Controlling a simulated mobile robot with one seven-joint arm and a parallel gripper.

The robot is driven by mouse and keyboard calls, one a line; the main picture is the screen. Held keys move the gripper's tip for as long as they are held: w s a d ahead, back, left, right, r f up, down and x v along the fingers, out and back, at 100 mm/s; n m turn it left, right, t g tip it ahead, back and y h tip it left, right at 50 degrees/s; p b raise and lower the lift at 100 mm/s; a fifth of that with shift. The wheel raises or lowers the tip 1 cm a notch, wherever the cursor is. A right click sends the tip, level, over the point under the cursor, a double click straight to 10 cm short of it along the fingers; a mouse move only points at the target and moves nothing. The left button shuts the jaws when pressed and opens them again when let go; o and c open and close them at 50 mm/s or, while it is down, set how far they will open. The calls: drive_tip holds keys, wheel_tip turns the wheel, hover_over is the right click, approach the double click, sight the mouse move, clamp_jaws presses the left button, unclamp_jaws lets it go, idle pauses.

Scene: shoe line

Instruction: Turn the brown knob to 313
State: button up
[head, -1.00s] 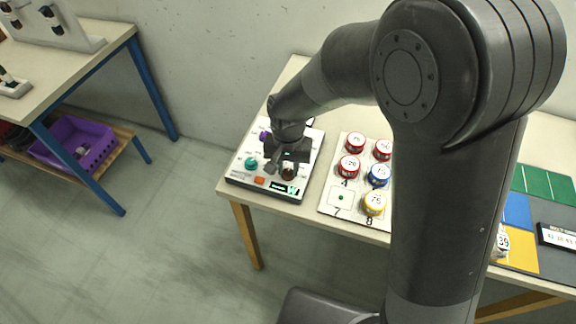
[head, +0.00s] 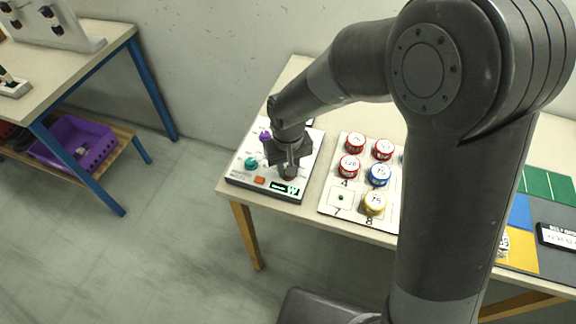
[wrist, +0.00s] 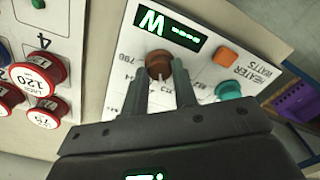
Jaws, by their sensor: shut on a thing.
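The brown knob (wrist: 158,62) sits on the white control panel (wrist: 205,70), below a small green-lit display (wrist: 185,37) marked W. The digits on the display are too small to read surely. My gripper (wrist: 160,76) is shut on the brown knob, one finger on each side of it. In the head view, my gripper (head: 289,168) points down over the front right part of the panel and hides most of the knob. The display also shows in the head view (head: 284,188), just in front of the gripper.
A teal knob (head: 252,163), a purple knob (head: 265,137) and an orange button (head: 259,182) are on the same panel. To its right, a white board (head: 331,207) holds several red, blue and yellow round tins. A purple crate (head: 75,150) stands on a shelf at left.

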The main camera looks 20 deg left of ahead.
drive_tip(key=shift+n, duration=1.1)
drive_tip(key=o, duration=1)
wheel_tip(320, 180, up, 11)
drive_tip(key=shift+d, duration=0.1)
